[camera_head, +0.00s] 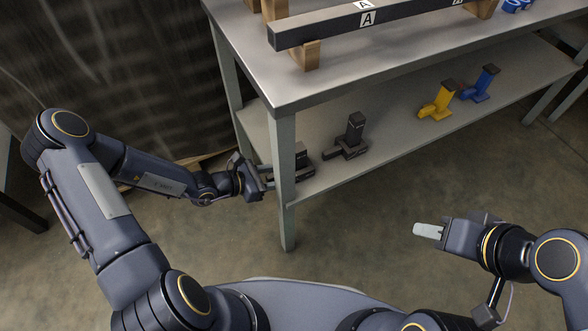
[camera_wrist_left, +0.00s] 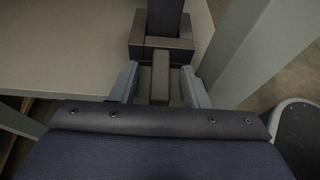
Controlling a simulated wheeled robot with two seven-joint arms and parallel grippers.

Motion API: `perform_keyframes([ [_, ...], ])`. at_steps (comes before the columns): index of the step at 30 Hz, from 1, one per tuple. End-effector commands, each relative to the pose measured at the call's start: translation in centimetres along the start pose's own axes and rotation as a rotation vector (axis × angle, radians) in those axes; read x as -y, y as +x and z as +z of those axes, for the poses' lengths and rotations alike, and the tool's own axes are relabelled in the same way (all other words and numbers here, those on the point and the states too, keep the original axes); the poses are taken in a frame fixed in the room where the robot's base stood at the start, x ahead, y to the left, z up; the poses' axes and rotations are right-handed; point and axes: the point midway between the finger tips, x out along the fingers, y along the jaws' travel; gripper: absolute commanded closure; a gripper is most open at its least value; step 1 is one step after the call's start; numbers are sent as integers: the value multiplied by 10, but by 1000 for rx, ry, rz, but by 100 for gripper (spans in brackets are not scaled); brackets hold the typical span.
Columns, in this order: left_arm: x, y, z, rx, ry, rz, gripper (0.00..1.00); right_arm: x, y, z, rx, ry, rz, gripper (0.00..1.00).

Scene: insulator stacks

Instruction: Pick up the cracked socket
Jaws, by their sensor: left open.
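My left gripper (camera_head: 268,175) reaches in at the near left end of the lower shelf, by the table leg. In the left wrist view it is open (camera_wrist_left: 159,88), its fingers on either side of the narrow tab of a dark socket (camera_wrist_left: 160,68), with gaps at both sides. A dark post rises behind the tab. In the head view this dark socket (camera_head: 302,155) is partly hidden by the leg. A second dark socket (camera_head: 352,138) stands just right of it. No crack can be made out on either. My right gripper (camera_head: 430,230) is apart from the table; its finger gap is unclear.
A yellow piece (camera_head: 438,102) and a blue piece (camera_head: 482,84) stand farther right on the lower shelf (camera_head: 395,135). The table leg (camera_head: 284,190) stands close beside my left gripper. A long dark beam (camera_head: 350,22) rests on wooden blocks on the tabletop.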

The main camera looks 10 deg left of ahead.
Motion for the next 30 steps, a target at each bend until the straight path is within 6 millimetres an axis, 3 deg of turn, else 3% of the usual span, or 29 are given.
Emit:
perform_keyframes([
  [2,0,0,0,0,0,0,61,0,0,0,0,0,0,64],
  [11,0,-1,0,0,0,0,100,0,0,0,0,0,0,64],
  [23,0,-2,4,4,1,0,100,1,-2,-1,0,0,0,64],
  [30,-1,-11,27,5,4,1,100,6,-13,-6,0,0,0,64],
])
